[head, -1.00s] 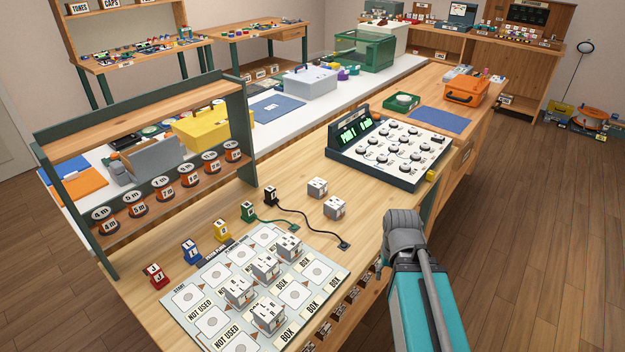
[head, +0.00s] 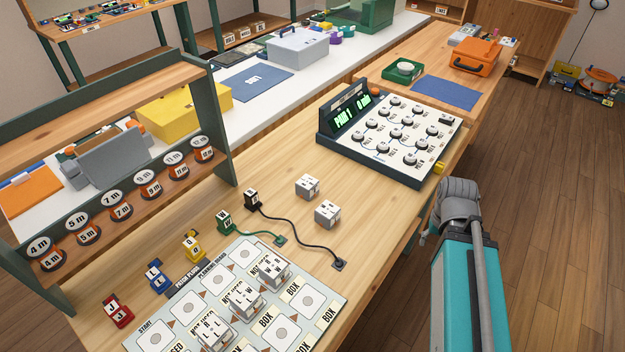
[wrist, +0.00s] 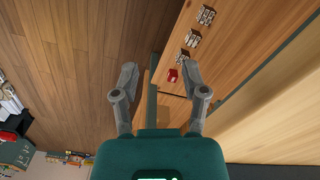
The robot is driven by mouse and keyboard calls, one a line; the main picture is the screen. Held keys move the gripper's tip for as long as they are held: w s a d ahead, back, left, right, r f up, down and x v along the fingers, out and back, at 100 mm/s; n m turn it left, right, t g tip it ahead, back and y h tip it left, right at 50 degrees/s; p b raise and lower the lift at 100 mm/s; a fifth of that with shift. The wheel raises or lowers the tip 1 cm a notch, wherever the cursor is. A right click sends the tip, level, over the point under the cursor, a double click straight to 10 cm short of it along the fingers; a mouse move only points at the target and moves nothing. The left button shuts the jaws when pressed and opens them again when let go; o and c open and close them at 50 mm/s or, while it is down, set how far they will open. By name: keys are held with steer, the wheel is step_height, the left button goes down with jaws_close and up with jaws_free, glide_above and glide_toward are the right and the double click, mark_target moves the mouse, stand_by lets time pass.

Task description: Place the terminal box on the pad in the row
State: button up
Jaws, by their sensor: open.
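Two pale grey cube-shaped terminal boxes with dark marks stand loose on the wooden bench, one farther back (head: 307,186) and one nearer (head: 327,213). The pale planning board (head: 329,299) carries a grid of pads with grey discs. Three similar lettered cubes stand on it in a diagonal row: one at the right (head: 270,268), one in the middle (head: 243,298), one at the lower left (head: 213,330). A bare pad (head: 282,333) shows nearer me. My gripper (wrist: 160,88) is open and empty in the wrist view, over the bench's edge and floor. Its fingertips are hidden in the head view.
A white dial console (head: 395,135) stands behind the loose boxes. Black and green cords run from small plugs to sockets on the bench. Red (head: 117,311), blue and yellow plugs line the board's far side. A shelf of numbered reels (head: 120,212) rises at left. Bare bench lies around the boxes.

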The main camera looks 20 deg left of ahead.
steer(key=shift+w, duration=0.2)
steer(key=o, duration=0.5)
steer(key=shift+r, duration=0.15)
steer(key=shift+o, duration=0.5)
steer(key=shift+w+r+p, duration=0.1)
steer(key=shift+r+p, duration=0.15)
steer(key=shift+p, duration=0.15)
steer(key=w+a+r+n+p, duration=0.1)
steer(key=w+a+r+p, duration=0.1)
steer(key=r+p, duration=0.7)
steer(key=w+a+r+n+p, duration=0.1)
steer(key=w+r+p, duration=0.1)
steer(key=r+p, duration=0.7)
steer(key=a+n, duration=1.1)
steer(key=a, duration=2.1)
steer(key=shift+w+a+r+n, duration=0.2)
steer(key=shift+w+a+n, duration=0.1)
steer(key=shift+w, duration=0.1)
steer(key=shift+f, duration=0.15)
